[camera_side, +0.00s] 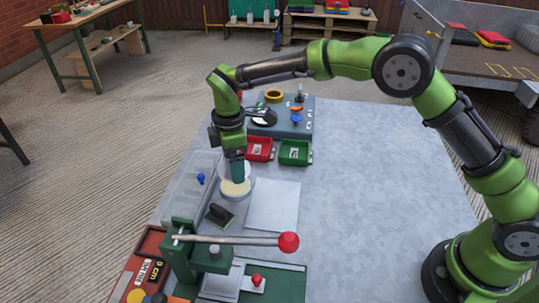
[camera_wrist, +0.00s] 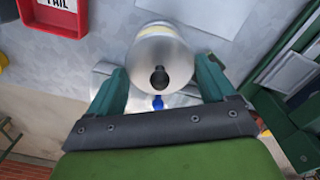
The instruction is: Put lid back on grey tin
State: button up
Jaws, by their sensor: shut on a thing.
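In the side view my gripper (camera_side: 237,170) points down just above or at a pale round tin (camera_side: 236,188) with a cream face. In the wrist view my gripper's two teal fingers (camera_wrist: 160,92) flank a silvery round thing with a black knob (camera_wrist: 165,63), which looks like the lid. The fingers are shut on it. A cream band shows at its far side. I cannot tell whether the lid touches the tin. The gripper hides part of the tin in the side view.
A small blue-knobbed piece (camera_side: 201,179) stands to the left of the tin, in a clear tray. A dark block (camera_side: 220,215) lies in front. A green press with a red-ended lever (camera_side: 288,242) stands nearer. Red (camera_side: 258,149) and green (camera_side: 295,152) bins stand behind. The table at right is clear.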

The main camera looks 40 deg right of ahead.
jog(key=shift+w+a+r, duration=0.1)
jog(key=shift+w+r, duration=0.3)
jog(key=shift+r, duration=0.3)
jog(key=shift+s+r+m, duration=0.1)
jog(key=shift+s+m, duration=0.05)
jog(key=shift+m, duration=0.15)
jog(key=shift+s, duration=0.1)
jog(key=shift+f, duration=3.2)
jog(key=shift+f, duration=0.1)
jog(key=o, duration=0.8)
jog(key=shift+o, duration=0.2)
jog(key=shift+r, duration=3.5)
